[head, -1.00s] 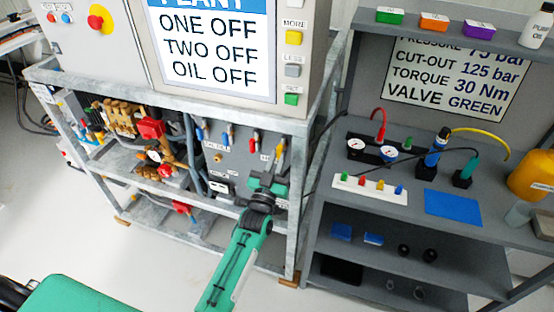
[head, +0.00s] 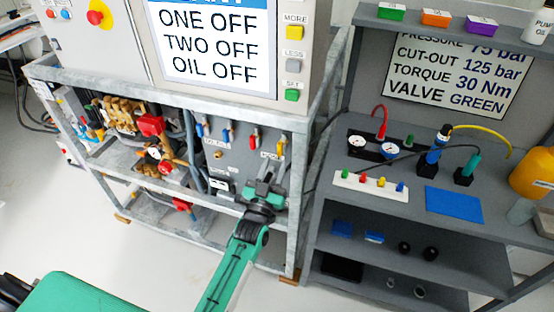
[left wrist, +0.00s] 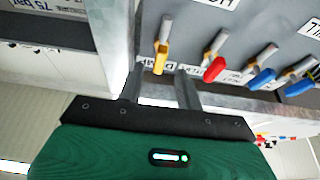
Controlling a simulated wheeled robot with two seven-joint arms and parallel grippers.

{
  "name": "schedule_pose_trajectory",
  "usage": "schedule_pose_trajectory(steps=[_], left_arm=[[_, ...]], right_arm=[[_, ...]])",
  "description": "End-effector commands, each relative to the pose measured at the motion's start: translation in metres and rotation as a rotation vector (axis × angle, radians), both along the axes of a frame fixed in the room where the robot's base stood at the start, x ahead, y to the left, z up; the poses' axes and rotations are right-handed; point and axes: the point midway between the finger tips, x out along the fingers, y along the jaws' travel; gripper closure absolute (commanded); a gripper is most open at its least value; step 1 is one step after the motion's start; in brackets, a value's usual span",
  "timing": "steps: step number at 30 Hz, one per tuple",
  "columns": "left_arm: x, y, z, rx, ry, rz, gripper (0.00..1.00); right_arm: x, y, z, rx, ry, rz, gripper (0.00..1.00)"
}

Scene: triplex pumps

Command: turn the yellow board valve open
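The yellow board valve (head: 281,147) is the rightmost of the lever valves on the grey panel in the head view. Its lever stands about upright there. In the left wrist view, its yellow lever (left wrist: 161,59) is just beyond my fingertips, roughly in line with the gap between them. My left gripper (head: 267,178) is below the lever in the head view. It also shows in the left wrist view (left wrist: 160,82), with its two fingers apart and nothing held between them. I see no contact with the lever. My right gripper is not in view.
A red lever (left wrist: 215,69) is beside the yellow one, with blue levers (left wrist: 263,78) beyond it. The galvanised frame post (head: 294,205) stands close right of my gripper. A grey shelf unit (head: 335,205) is farther right.

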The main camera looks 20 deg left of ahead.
Motion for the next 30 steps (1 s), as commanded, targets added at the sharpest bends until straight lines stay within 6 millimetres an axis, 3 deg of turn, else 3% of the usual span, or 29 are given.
schedule_pose_trajectory(steps=[9,15,30], left_arm=[[-0.061,0.002,-0.028,0.0,0.004,0.0,0.65],[-0.085,0.002,-0.037,0.0,0.003,0.0,0.65],[-0.094,0.003,-0.039,-0.001,0.002,0.0,0.65]], right_arm=[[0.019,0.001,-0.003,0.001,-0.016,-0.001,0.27],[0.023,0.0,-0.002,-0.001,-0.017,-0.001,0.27],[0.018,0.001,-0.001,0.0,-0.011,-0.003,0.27]])
